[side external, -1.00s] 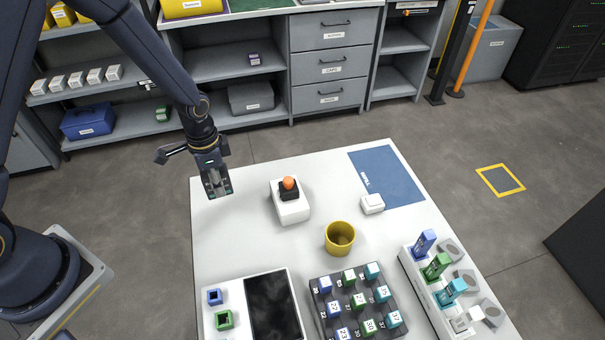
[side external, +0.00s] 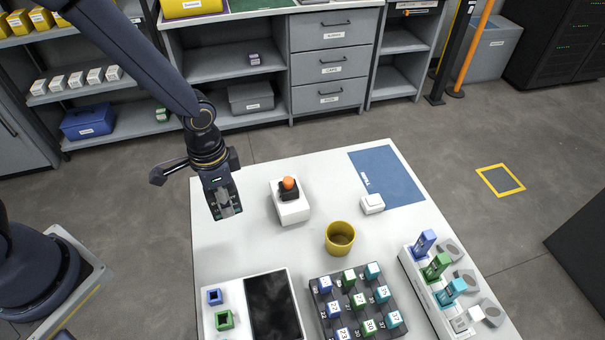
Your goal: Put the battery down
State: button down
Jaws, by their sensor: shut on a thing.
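My gripper (side external: 225,206) points down above the left back part of the white table. It is shut on a small greyish thing, taken to be the battery (side external: 224,198), which is mostly hidden between the fingers. The held thing is in the air, left of the white box with the orange button. I cannot tell its exact height above the table.
A white box (side external: 291,212) with an orange button, a yellow cup (side external: 340,238) and a blue mat (side external: 395,178) with a small white box (side external: 372,204) share the table. In front are a dark rack (side external: 337,304) of coloured blocks, a white dark-topped unit (side external: 236,283) and a white holder (side external: 420,288). The left back surface is clear.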

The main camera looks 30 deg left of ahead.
jog(key=shift+m, duration=0.9)
jog(key=d+f, duration=0.1)
jog(key=f, duration=0.2)
jog(key=s+d+f, duration=0.1)
jog(key=d+f, duration=0.1)
jog(key=f, duration=0.2)
jog(key=d+f, duration=0.2)
jog(key=f, duration=0.1)
jog(key=shift+s+d+f, duration=0.15)
jog(key=shift+s, duration=0.25)
jog(key=shift+f, duration=0.15)
jog(key=c, duration=0.7)
grip_release()
jog(key=shift+o, duration=0.2)
